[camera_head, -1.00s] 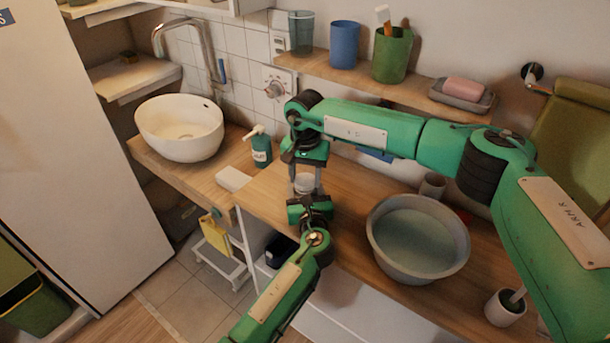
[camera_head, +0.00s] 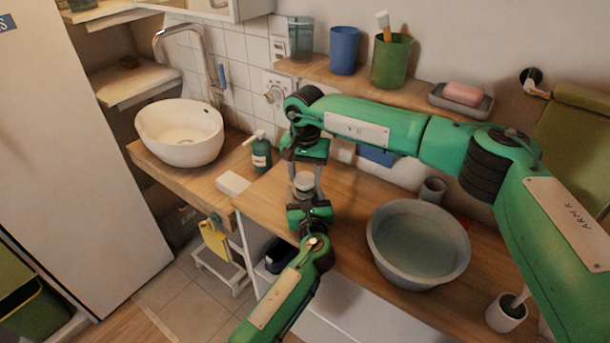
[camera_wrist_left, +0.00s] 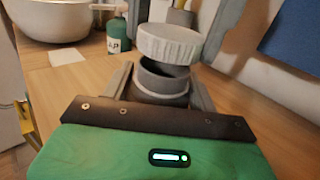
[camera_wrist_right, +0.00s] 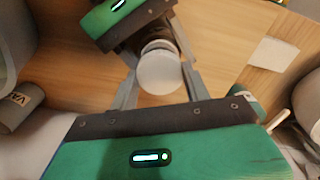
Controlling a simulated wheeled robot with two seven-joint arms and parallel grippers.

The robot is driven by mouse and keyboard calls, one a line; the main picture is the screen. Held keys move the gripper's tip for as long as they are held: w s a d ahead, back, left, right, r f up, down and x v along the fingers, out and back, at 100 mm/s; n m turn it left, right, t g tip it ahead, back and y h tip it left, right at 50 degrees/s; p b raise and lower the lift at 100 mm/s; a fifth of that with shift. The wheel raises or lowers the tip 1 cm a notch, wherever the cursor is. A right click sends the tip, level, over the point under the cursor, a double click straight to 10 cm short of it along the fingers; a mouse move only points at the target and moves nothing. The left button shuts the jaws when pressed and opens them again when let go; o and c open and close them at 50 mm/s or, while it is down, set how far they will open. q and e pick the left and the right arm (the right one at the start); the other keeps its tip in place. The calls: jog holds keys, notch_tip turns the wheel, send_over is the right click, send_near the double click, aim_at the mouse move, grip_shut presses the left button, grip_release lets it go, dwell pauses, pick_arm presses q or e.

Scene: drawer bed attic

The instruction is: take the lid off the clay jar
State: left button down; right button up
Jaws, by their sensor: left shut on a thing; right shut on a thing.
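The clay jar's dark grey body (camera_wrist_left: 163,84) stands between the fingers of my left gripper (camera_head: 306,196), which is shut on it. The pale round lid (camera_wrist_left: 170,44) is tilted above the jar's mouth, with a dark gap between them in the left wrist view. My right gripper (camera_head: 305,177) comes from behind and is shut on the lid, which shows from above between its fingers in the right wrist view (camera_wrist_right: 160,72). In the head view the lid (camera_head: 304,182) is small and partly framed by the fingers. The jar's base is hidden.
The wooden counter (camera_head: 345,205) lies beneath both grippers. A grey basin (camera_head: 418,280) stands to the right, with a grey cup (camera_head: 432,190) behind it. A green soap bottle (camera_head: 261,155), a white block (camera_head: 232,183) and a white sink (camera_head: 180,135) are to the left.

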aim_at(305, 178)
jog(key=shift+r, duration=2)
pick_arm(q)
jog(key=shift+c, duration=1.8)
grip_release()
jog(key=shift+s, duration=0.1)
